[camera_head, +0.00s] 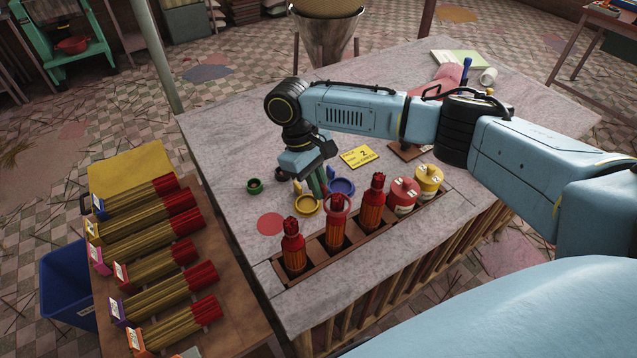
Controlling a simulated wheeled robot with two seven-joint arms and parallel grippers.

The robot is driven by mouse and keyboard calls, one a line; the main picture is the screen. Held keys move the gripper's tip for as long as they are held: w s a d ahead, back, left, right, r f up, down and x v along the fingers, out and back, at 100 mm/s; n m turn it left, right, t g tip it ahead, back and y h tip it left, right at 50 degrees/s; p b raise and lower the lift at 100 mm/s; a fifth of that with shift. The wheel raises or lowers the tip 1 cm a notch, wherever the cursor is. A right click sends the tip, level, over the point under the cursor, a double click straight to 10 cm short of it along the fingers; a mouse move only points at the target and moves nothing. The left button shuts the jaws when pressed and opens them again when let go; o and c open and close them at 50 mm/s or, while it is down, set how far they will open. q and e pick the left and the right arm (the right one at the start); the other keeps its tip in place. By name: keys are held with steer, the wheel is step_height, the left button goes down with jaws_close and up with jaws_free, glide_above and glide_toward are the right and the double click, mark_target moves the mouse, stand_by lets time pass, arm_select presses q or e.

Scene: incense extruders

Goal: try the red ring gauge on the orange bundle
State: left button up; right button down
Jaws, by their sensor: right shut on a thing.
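My right gripper (322,184) reaches down over the grey table from the right arm. My left gripper is not in view.
A yellow ring (307,209), a blue ring (343,187) and a green ring (254,187) lie nearby. Red (403,196) and yellow (429,180) canisters fill the slots at right. A yellow card (358,156) lies behind. Incense bundles lie on the left stand (232,338).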

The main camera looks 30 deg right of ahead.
steer(key=shift+f, duration=0.1)
stand_by(0.3)
steer(key=shift+f, duration=0.3)
steer(key=shift+f+b, duration=0.85)
steer(key=shift+f, duration=1.45)
steer(key=shift+f+b, duration=1.15)
steer(key=shift+f, duration=1.5)
steer(key=shift+r, duration=0.1)
step_height(320, 180, up, 12)
steer(key=p, duration=1.2)
steer(key=shift+f+p, duration=0.25)
steer(key=shift+p, duration=0.15)
steer(key=shift+r, duration=2.8)
